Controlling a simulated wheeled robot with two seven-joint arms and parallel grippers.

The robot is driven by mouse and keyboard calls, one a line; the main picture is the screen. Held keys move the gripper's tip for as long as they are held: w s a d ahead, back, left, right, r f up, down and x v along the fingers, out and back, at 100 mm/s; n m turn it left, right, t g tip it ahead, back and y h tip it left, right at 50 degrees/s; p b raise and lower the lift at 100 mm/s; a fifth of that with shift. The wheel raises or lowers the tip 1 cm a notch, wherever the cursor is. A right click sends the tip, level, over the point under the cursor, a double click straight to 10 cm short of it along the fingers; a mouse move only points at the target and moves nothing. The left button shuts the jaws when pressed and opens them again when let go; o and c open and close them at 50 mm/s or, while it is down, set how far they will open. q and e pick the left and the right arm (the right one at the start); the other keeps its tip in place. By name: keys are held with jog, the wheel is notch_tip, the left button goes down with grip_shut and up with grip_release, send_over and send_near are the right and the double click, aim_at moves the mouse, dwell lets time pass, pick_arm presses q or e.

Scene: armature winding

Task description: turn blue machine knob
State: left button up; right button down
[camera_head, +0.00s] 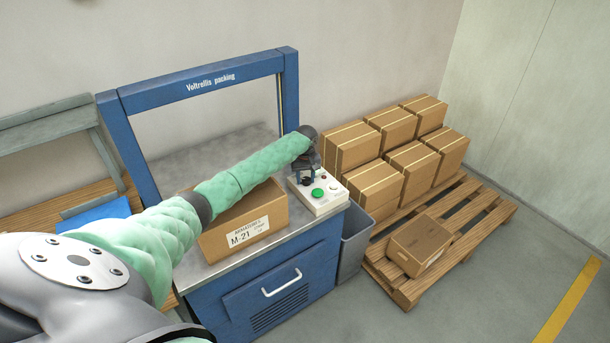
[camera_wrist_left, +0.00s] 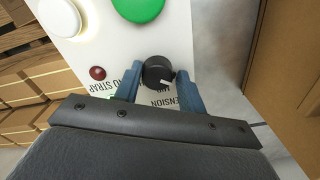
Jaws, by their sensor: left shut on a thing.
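The blue machine (camera_head: 262,300) has a blue arch frame lettered "Voltrellis packing" and a grey top. A light control panel (camera_head: 335,201) sits at its right front corner, with a green button (camera_head: 318,193). In the left wrist view, the black knob (camera_wrist_left: 157,73) with a white pointer mark sits on the panel (camera_wrist_left: 113,47), between the two blue fingers of my left gripper (camera_wrist_left: 160,85). The fingers are shut on the knob. In the head view my left gripper (camera_head: 304,176) reaches down to the panel's back part and hides the knob. My right gripper is not in view.
A carton marked M-21 (camera_head: 243,236) lies on the machine top under my left arm. A grey bin (camera_head: 354,243) stands right of the machine. Several cartons (camera_head: 378,186) are stacked on a wooden pallet (camera_head: 481,216) farther right. In the wrist view, a green button (camera_wrist_left: 139,8), white button (camera_wrist_left: 58,17) and red light (camera_wrist_left: 97,73) are near the fingers.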

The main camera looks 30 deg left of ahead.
aim_at(308, 179)
pick_arm(q)
jog(key=shift+w+d+r+n, duration=0.25)
jog(key=shift+w+r+n, duration=0.05)
jog(key=shift+r+n, duration=0.1)
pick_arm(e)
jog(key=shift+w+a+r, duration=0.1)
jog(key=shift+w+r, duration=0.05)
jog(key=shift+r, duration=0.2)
pick_arm(q)
jog(key=o, duration=0.8)
jog(key=shift+d, duration=0.1)
jog(key=shift+o, duration=0.3)
jog(key=shift+w+d+f, duration=0.1)
jog(key=shift+d+f, duration=0.05)
jog(key=shift+a+r, duration=0.2)
jog(key=shift+a, duration=0.1)
notch_tip(308, 179, up, 2)
jog(key=shift+d+r+b, duration=0.1)
jog(key=shift+b, duration=0.6)
notch_tip(308, 179, up, 4)
jog(key=shift+d+r+b, duration=0.1)
jog(key=shift+d+b, duration=0.05)
jog(key=shift+b, duration=0.7)
jog(key=shift+r, duration=0.5)
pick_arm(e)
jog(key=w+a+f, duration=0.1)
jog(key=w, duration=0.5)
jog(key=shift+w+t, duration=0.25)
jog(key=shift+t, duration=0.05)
